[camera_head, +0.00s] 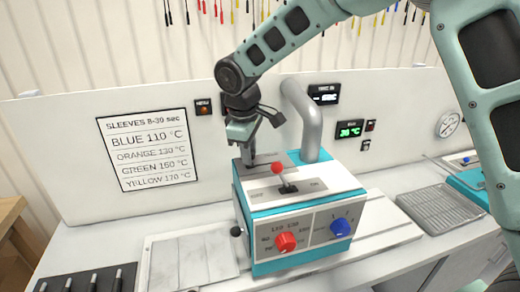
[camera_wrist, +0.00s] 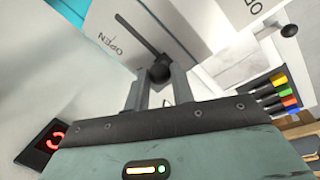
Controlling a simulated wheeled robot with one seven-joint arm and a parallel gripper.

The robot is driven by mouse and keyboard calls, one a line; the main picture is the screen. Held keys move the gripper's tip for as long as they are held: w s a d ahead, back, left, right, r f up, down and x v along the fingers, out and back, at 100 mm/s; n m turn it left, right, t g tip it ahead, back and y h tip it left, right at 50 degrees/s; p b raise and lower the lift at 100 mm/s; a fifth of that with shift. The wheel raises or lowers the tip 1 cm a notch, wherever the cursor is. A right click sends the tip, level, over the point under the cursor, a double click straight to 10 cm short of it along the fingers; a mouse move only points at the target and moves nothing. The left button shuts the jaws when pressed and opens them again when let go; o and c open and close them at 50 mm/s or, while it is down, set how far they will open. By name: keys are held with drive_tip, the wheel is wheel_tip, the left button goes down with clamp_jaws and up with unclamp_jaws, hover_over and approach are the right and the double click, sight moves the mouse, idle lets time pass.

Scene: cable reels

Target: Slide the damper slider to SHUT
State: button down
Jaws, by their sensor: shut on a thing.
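The damper slider's black ball knob (camera_wrist: 160,73) sits between my fingertips in the wrist view. My gripper (camera_wrist: 158,82) is shut on it. A dark slot or bar (camera_wrist: 138,38) runs from the knob to the upper left, with the printed word OPEN (camera_wrist: 115,46) beside it. No SHUT label can be read. In the head view my gripper (camera_head: 248,160) reaches down onto the rear left top of the white and teal machine (camera_head: 300,205); the knob is hidden there by my gripper.
A red-tipped toggle (camera_head: 278,170) stands just in front of my gripper on the machine's top. A grey pipe (camera_head: 303,120) rises close to its right. Red (camera_head: 286,242) and blue (camera_head: 340,227) dials are on the front. A black ball lever (camera_head: 236,231) sticks out at the left.

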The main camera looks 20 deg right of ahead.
drive_tip(key=shift+a, duration=0.25)
drive_tip(key=c, duration=1.2)
unclamp_jaws()
drive_tip(key=shift+a, duration=0.1)
drive_tip(key=s+r+b, duration=0.1)
drive_tip(key=r, duration=0.4)
drive_tip(key=s+a+r+b, duration=0.1)
drive_tip(key=r, duration=0.5)
drive_tip(key=r+b, duration=0.1)
drive_tip(key=r, duration=0.5)
drive_tip(key=shift+s+a, duration=0.35)
drive_tip(key=shift+s, duration=0.05)
drive_tip(key=s+a+f+g+y+b, duration=0.1)
drive_tip(key=s+a+f, duration=0.2)
drive_tip(key=s+f, duration=0.85)
drive_tip(key=s+d+f+m, duration=0.1)
drive_tip(key=s+d+f, duration=0.1)
drive_tip(key=s, duration=0.4)
drive_tip(key=s+d+f+m+b, duration=0.1)
drive_tip(key=s+d+f, duration=0.1)
drive_tip(key=s+f, duration=0.3)
drive_tip(key=s+d+f+m, duration=0.1)
drive_tip(key=s+f, duration=0.3)
drive_tip(key=s, duration=0.4)
drive_tip(key=shift+d+g+y, duration=0.4)
